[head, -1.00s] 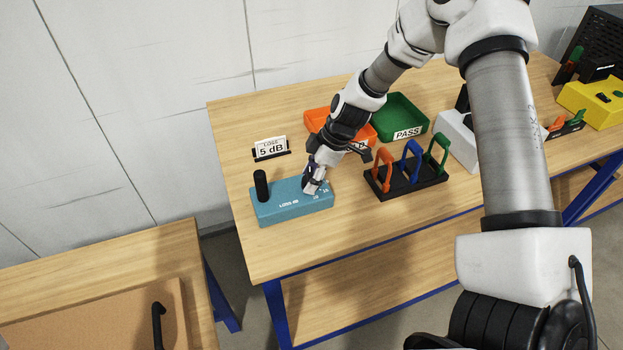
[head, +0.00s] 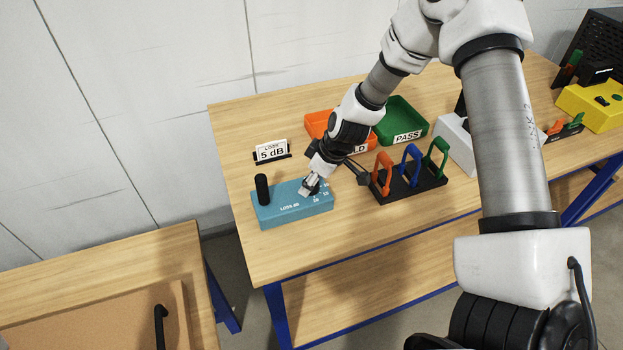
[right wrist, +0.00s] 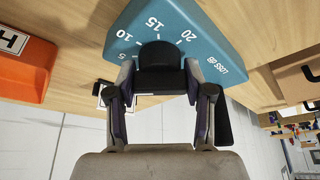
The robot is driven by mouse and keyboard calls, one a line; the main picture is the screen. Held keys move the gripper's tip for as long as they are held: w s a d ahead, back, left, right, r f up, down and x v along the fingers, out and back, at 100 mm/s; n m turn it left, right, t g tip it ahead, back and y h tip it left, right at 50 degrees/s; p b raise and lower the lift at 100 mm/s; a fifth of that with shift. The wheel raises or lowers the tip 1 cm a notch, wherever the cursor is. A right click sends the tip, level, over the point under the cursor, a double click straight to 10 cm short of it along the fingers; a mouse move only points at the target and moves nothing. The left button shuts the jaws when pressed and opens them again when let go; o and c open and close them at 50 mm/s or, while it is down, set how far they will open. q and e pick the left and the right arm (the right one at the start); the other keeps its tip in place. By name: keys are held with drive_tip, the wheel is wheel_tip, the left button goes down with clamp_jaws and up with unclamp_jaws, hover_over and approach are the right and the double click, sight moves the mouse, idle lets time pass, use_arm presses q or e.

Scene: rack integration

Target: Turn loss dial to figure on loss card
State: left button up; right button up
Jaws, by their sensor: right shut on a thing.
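The blue loss box (head: 290,210), lettered "LOSS dB", sits at the left end of the table with a black post (head: 262,189) on its left. The loss card (head: 271,151) stands behind it and reads "5 dB". My right gripper (head: 309,187) is over the box's right part, shut on the loss dial. In the right wrist view the black dial (right wrist: 161,68) is between the fingers, and the scale on the blue box (right wrist: 205,30) shows 10, 15 and 20; the dial's pointer mark cannot be made out. My left gripper is not in view.
Right of the box stands a black rack (head: 415,188) with orange, blue and green handles. Behind are an orange tray (head: 322,122) and a green PASS tray (head: 403,115). A yellow box (head: 592,105) is far right. Bare table lies in front.

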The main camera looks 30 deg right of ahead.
drive_tip(key=o, duration=0.9)
drive_tip(key=shift+o, duration=1.4)
drive_tip(key=shift+w+d+f, duration=0.1)
drive_tip(key=shift+r, duration=0.35)
wheel_tip(320, 180, up, 9)
drive_tip(key=shift+r, duration=0.2)
drive_tip(key=shift+f, duration=0.1)
